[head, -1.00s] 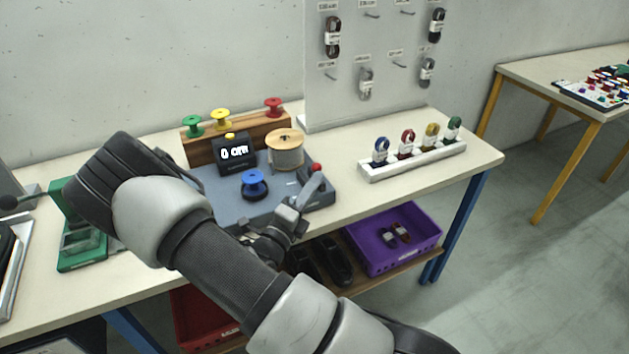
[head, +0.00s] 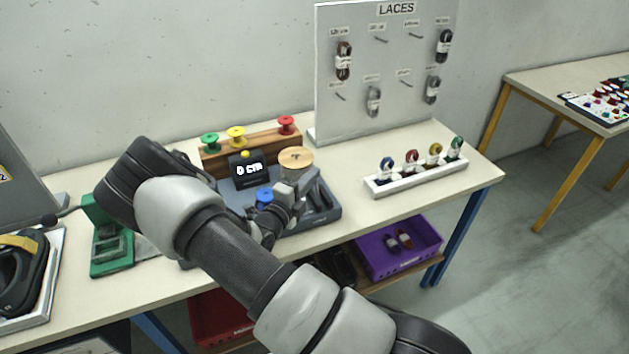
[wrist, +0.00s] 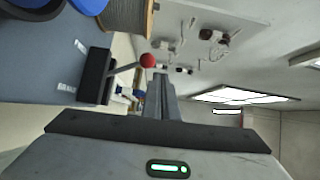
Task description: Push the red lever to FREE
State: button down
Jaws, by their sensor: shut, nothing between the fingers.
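The red lever's ball knob (wrist: 147,60) shows in the wrist view, on a grey shaft rising from a dark block (wrist: 95,76) on the blue-grey machine base (wrist: 40,75). In the head view my gripper hides the lever, and the base (head: 325,214) shows around it. My gripper (head: 308,178) is shut and empty over the base's right part. In the wrist view its fingers (wrist: 160,92) reach up close beside the knob; I cannot tell whether they touch it. Two white label marks lie beside the block, too small to read.
On the base stand a display (head: 248,170) reading 0 cm, a cord spool (head: 296,158) and a blue spool (head: 264,196). Behind is a wooden rack (head: 285,142) with coloured spools. A white lace holder (head: 415,180) stands right, with clear table between.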

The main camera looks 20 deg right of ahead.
jog(key=shift+w, duration=0.85)
